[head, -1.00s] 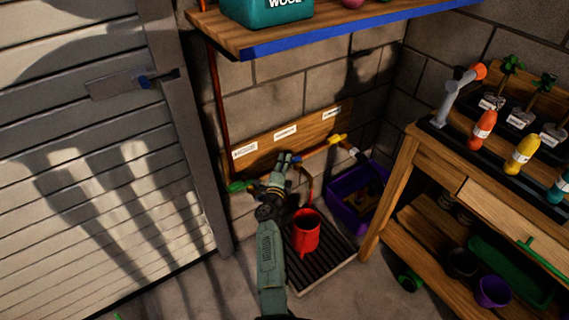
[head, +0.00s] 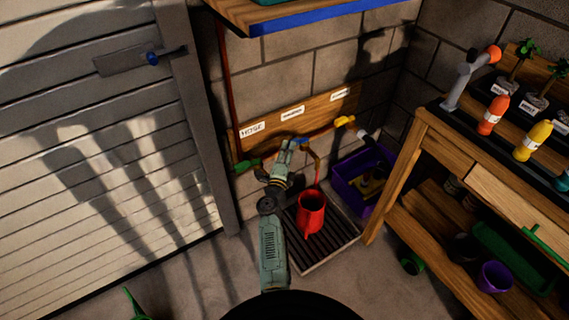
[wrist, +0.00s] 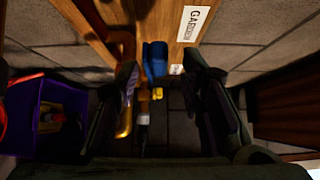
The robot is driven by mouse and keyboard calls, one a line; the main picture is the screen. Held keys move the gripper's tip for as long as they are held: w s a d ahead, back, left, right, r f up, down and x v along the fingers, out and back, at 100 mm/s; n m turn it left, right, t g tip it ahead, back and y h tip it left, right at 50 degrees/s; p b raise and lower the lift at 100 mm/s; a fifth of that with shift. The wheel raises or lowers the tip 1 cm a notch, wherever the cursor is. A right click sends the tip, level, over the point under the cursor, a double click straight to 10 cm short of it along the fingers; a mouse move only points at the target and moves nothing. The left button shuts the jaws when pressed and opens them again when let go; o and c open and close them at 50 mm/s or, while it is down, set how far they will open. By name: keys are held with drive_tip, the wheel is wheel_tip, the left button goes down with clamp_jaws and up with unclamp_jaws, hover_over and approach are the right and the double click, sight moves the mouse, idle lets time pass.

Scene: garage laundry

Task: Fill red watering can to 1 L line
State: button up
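The red watering can (head: 311,212) stands upright on a dark slatted drain tray (head: 325,246) below the wall pipe. Its water level and any 1 L line cannot be made out. An orange-brown spout (head: 317,160) comes down from the pipe above the can; I cannot tell if water runs. My gripper (head: 288,148) is at the pipe, next to the blue tap handle (head: 302,141). In the wrist view my gripper (wrist: 163,78) is open, with the blue handle (wrist: 155,60) ahead between its fingers; contact is unclear. A red edge shows at the far left there.
A green handle (head: 246,165) and a yellow handle (head: 345,120) are also on the pipe, below a labelled wooden board (head: 265,142). A purple crate (head: 345,183) sits right of the tray. A wooden workbench (head: 405,175) stands at right, a shelf overhead.

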drive_tip(key=s+a, duration=0.1)
drive_tip(key=s, duration=0.5)
drive_tip(key=shift+s, duration=0.3)
